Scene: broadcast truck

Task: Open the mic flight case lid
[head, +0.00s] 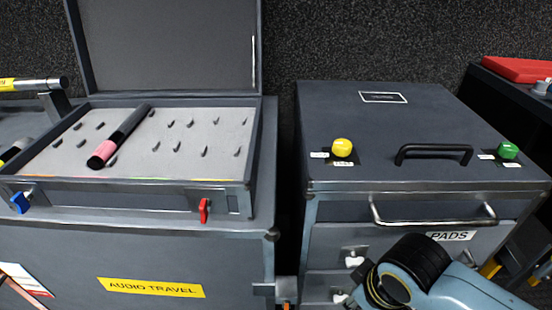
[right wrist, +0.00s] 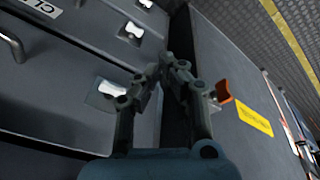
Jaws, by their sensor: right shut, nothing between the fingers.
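The mic flight case (head: 120,198) stands at the left in the head view. Its lid (head: 170,45) is raised and stands upright at the back, its grey inner face showing. A dark microphone with a pink band (head: 120,135) lies on the slotted foam inside. A red latch (head: 204,210) and a blue latch (head: 20,202) are on the case's front. My right gripper (right wrist: 175,65) is shut and empty in the right wrist view, by the gap between the two cabinets. In the head view only my right arm shows, at the lower right. My left gripper is not in view.
A drawer cabinet (head: 385,120) stands right of the case, with a yellow knob (head: 342,148), a green knob (head: 508,151) and a black handle (head: 434,153). A dark gap separates the two. An orange catch (right wrist: 222,92) sits close beside my right fingers.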

